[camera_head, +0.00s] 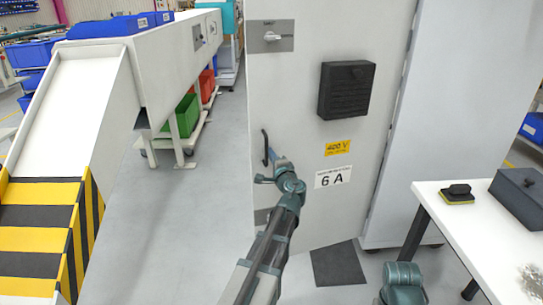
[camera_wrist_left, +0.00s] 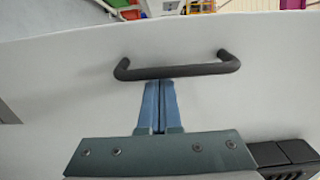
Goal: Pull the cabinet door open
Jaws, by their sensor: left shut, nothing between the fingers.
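The light grey cabinet door (camera_head: 300,80) stands in the middle of the head view, with a dark vent box, a yellow "400 V" label and a "6 A" label. Its dark bar handle (camera_head: 265,147) is near the door's left edge; the handle (camera_wrist_left: 178,70) spans the upper middle of the left wrist view. My left gripper (camera_head: 262,176) is at the handle's lower end in the head view. Its blue fingers (camera_wrist_left: 160,84) are shut and empty, tips at the bar in the wrist picture; contact is unclear. I cannot tell whether the door is ajar.
A white table (camera_head: 480,235) with a dark box (camera_head: 520,190) and a yellow-black block (camera_head: 457,194) stands at right. A chute with striped sides (camera_head: 75,110) is at left. A dark mat (camera_head: 338,264) lies below the door. Grey floor left of the door is clear.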

